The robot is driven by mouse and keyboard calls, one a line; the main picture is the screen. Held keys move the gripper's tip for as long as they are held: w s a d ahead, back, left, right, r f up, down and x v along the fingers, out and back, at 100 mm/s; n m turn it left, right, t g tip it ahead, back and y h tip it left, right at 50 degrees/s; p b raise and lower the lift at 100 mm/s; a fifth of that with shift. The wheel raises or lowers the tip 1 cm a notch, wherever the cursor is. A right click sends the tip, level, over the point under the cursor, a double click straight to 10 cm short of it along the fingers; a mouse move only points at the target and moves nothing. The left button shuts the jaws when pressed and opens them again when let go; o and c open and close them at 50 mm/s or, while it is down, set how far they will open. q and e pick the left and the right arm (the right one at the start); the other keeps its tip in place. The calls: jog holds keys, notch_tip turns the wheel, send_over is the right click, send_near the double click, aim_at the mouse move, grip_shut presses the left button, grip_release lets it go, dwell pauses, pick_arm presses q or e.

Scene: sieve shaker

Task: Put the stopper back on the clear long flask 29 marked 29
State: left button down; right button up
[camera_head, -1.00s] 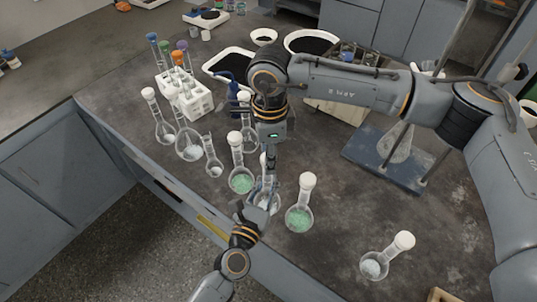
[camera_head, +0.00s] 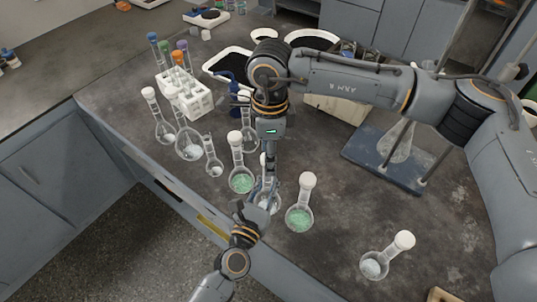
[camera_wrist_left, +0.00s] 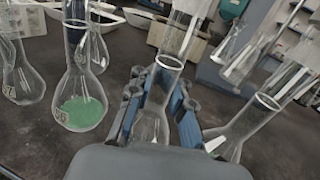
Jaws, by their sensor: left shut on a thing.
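My left gripper (camera_head: 263,193) is shut on a clear flask (camera_head: 268,204) near the bench's front edge. In the left wrist view the fingers (camera_wrist_left: 155,105) flank the held flask's neck (camera_wrist_left: 163,83), and the flask looks upright. Its number is not readable. My right gripper (camera_head: 270,165) points down just above and behind this flask. Whether its fingers are open or shut is too small to tell, and I cannot make out a stopper in it. The held flask's top is partly hidden by my right gripper in the head view.
Green-filled flasks stand close on both sides, one at left (camera_head: 241,182) and one at right (camera_head: 299,218). A stoppered flask (camera_head: 373,268) leans at the front right. A white tube rack (camera_head: 195,103) and more flasks are at left. A blue-grey stand base (camera_head: 385,165) is at right.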

notch_tip(320, 180, up, 11)
jog(key=shift+w, duration=0.2)
jog(key=shift+d, duration=0.1)
pick_arm(q)
jog(key=c, duration=1.1)
grip_release()
jog(key=shift+c, duration=0.2)
jog(key=v, duration=1.2)
